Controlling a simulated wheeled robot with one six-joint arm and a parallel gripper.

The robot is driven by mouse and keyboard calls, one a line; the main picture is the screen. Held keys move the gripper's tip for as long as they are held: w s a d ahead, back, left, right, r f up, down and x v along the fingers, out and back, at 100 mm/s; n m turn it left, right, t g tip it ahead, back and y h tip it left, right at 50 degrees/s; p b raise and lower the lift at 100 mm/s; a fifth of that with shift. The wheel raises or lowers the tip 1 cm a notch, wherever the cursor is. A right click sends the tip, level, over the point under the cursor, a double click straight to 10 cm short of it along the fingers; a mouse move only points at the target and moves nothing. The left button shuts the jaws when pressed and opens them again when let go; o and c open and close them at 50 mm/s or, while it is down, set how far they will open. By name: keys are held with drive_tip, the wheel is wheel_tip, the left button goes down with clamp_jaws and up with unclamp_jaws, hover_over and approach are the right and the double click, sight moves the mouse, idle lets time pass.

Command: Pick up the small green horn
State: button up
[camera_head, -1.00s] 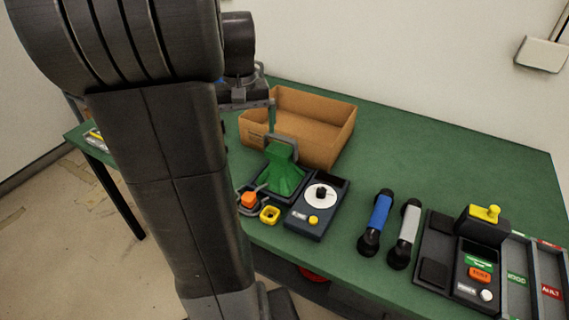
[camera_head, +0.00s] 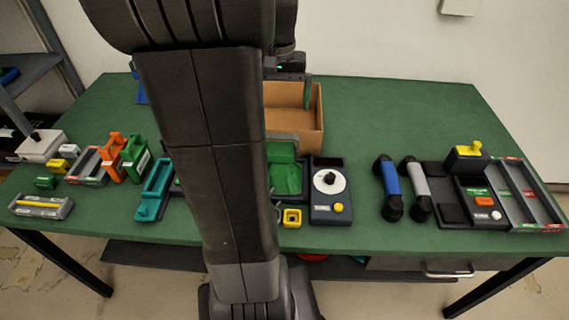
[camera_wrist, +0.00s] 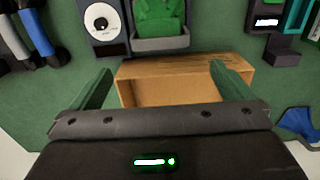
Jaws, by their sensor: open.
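In the head view one finger of my gripper (camera_head: 307,92) shows by the box, behind and above the green piece; the rest is hidden by my arm.
The cardboard box (camera_head: 309,130) stands behind the tray. A dial unit (camera_head: 330,210), a small yellow square (camera_head: 292,217) and blue (camera_head: 390,185) and grey (camera_head: 414,185) handsets lie nearby. Left are an orange holder (camera_head: 112,160), a green holder (camera_head: 136,160) and a teal holder (camera_head: 153,190). The back right table is clear.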

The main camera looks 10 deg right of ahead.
sight(280, 136)
wheel_tip(280, 136, down, 8)
drive_tip(key=shift+d+f, duration=0.15)
drive_tip(key=shift+f, duration=2.75)
drive_tip(key=c, duration=1.3)
